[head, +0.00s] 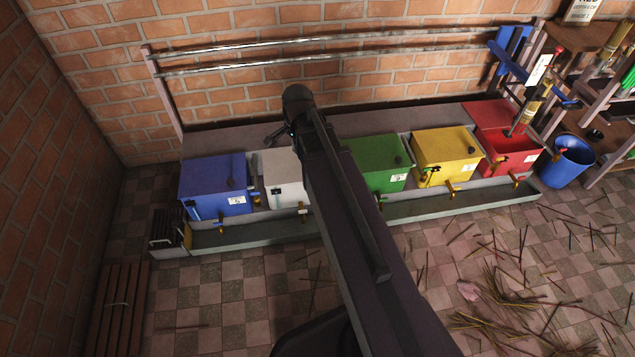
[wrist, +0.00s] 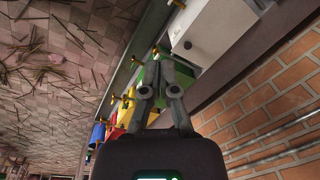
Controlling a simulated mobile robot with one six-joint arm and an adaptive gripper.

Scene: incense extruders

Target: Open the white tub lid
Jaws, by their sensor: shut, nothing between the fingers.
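The white tub (head: 286,194) stands in the row between the blue and green tubs in the head view, partly hidden by my arm. Its white lid (head: 280,164) looks down flat on it. In the wrist view the white tub (wrist: 210,32) shows at the top, beyond my fingers, with a dark fitting on its face. My gripper (wrist: 166,74) is shut and empty, apart from the tub.
The blue tub (head: 216,188), green tub (head: 377,165) and yellow tub (head: 447,155) flank it. The red tub (head: 518,158) looks open. A long trough (head: 260,237) runs along the front. Rails (head: 320,50) run along the brick wall behind. Sticks litter the floor at right.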

